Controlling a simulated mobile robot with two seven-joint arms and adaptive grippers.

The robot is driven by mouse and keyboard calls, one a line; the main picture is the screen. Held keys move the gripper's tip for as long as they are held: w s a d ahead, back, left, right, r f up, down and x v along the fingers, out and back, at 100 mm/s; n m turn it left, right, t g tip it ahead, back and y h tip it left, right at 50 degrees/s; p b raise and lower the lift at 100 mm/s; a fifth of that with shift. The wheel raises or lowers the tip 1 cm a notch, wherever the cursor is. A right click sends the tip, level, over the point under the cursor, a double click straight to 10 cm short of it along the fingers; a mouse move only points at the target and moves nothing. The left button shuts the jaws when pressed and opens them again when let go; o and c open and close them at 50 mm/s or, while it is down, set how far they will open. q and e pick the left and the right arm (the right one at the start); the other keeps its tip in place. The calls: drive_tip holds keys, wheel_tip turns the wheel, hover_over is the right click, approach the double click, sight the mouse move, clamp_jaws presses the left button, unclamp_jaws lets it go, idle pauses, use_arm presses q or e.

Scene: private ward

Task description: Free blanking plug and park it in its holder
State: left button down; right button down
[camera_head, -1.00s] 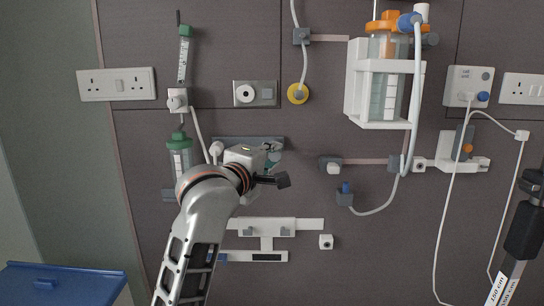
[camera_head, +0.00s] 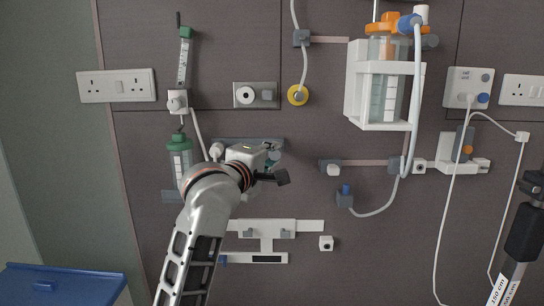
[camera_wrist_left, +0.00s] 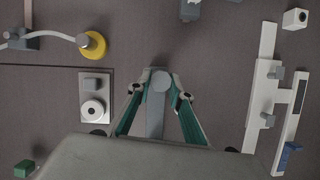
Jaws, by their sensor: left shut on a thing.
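My left gripper (camera_head: 272,161) is in front of the dark grey wall, by a short grey rail (camera_head: 222,142). In the left wrist view its green-padded fingers (camera_wrist_left: 163,90) are closed in on a round grey plug (camera_wrist_left: 161,79), which I take for the blanking plug. The plug sits at the end of a grey bar that looks like the rail; I cannot tell whether they touch. In the head view the gripper hides most of the plug. No holder is clearly marked; a white bracket with grey clips (camera_head: 265,227) is below the gripper and at the right of the wrist view (camera_wrist_left: 260,90).
A socket plate (camera_head: 255,94) and yellow ring fitting (camera_head: 298,95) are above the gripper. A green-capped flowmeter (camera_head: 180,158) is close on its left. A suction jar (camera_head: 385,95) with a looping hose is at right. A blue tray (camera_head: 62,285) is low left.

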idle(0.4)
use_arm(q)
drive_tip(key=shift+w, duration=0.9)
drive_tip(key=c, duration=1.8)
unclamp_jaws()
drive_tip(key=shift+s, duration=0.1)
drive_tip(key=shift+c, duration=0.2)
drive_tip(key=shift+o, duration=0.6)
